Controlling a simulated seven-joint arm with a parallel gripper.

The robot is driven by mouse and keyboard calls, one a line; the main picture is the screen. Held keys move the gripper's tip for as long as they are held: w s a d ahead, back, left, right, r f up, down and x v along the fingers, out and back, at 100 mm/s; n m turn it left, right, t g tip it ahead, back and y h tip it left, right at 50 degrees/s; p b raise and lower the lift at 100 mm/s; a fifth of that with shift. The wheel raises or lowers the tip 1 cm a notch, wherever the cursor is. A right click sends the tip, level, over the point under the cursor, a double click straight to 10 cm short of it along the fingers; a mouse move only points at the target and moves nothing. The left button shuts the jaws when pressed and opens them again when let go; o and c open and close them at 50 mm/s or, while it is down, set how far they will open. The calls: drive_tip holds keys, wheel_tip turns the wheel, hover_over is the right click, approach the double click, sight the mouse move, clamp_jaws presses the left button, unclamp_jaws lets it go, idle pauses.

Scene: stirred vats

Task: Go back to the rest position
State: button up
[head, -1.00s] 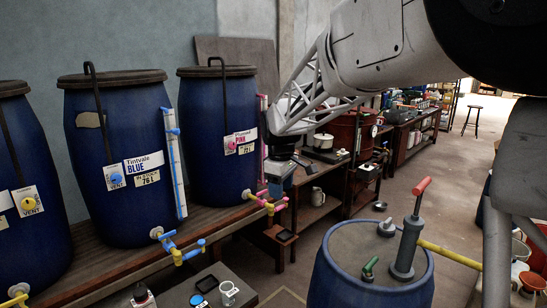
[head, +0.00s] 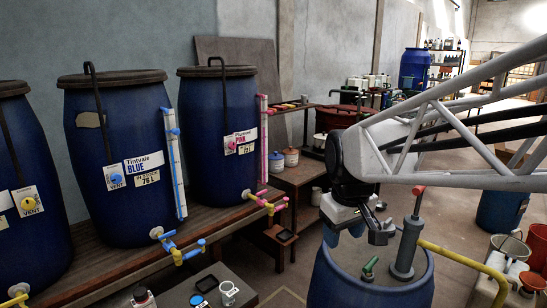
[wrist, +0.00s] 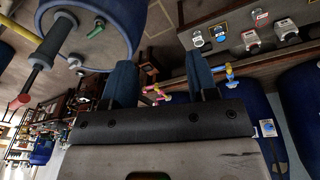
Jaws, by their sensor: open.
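My gripper (head: 345,232) hangs over the far left rim of the blue drum (head: 335,285) in the front, pointing down, in the head view. In the wrist view my gripper (wrist: 160,72) shows two blue fingers spread apart with nothing between them. The drum has a grey lid with a grey pump (head: 408,245) with a red handle and a small green valve (head: 369,266). Part of the drum's far rim is hidden behind my gripper.
The Tintvale Blue vat (head: 120,160) and the Plummet Pink vat (head: 219,135) stand on a wooden bench at left, with blue taps (head: 178,247) and pink taps (head: 268,202) sticking out. A yellow pipe (head: 460,257) runs right from the pump.

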drive_tip(key=s+d+f+m, duration=0.2)
drive_tip(key=s+f, duration=0.1)
drive_tip(key=s, duration=0.5)
drive_tip(key=s+d+f+m, duration=0.2)
drive_tip(key=s+m, duration=0.1)
drive_tip(key=s, duration=0.6)
drive_tip(key=shift+d+f+t, duration=0.15)
drive_tip(key=shift+f+t, duration=0.25)
drive_tip(key=shift+w, duration=0.1)
idle(2.0)
